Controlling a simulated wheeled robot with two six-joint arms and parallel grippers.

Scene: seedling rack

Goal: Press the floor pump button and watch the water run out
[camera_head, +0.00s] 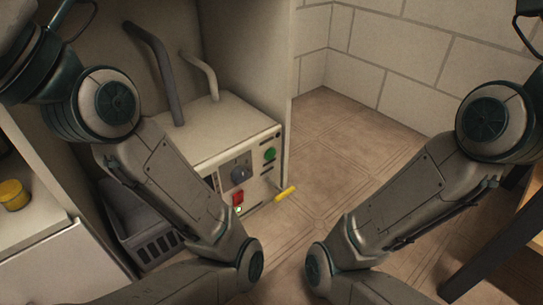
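A pale box-shaped unit (225,128), which looks like the pump, stands low in an open cabinet, with two grey pipes rising from its top. Its front panel has a green round button (270,154), a dark knob (238,172) and a red switch (238,198) with a small light below it. A yellow-handled lever (285,193) sticks out at the lower right of the panel. My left arm covers part of the unit's left front. Both my grippers are out of view; only arm links show. No running water is visible.
A dark grey slotted crate (157,248) sits left of the unit, partly behind my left arm. A yellow-topped jar (14,193) stands on a pale counter at the left. A wooden-edged table (492,246) is at the right. The tiled floor (345,150) between is clear.

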